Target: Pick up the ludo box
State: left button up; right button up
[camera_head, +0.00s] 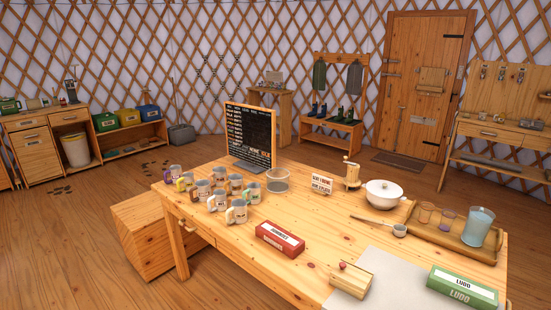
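The ludo box (463,288) is a green, long box with a white label reading LUDO on its top and front. It lies at the front right of the wooden table (320,226), partly on a pale grey mat (392,284) near the table's right edge. Neither of my grippers shows in the head view.
A red labelled box (279,239) and a small wooden box (350,281) lie left of the ludo box. A wooden tray (425,232) with cups and a jug (478,227) stands behind it. Several mugs, a menu board (250,131) and a white pot (383,194) stand further back.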

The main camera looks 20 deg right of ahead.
aim_at(476, 295)
jog(key=k+l, duration=0.1)
jog(key=l, duration=1.65)
jog(key=k+l, duration=0.15)
jog(key=l, duration=0.75)
jog(key=k+l, duration=0.1)
jog(key=l, duration=1.65)
jog(key=k, duration=0.05)
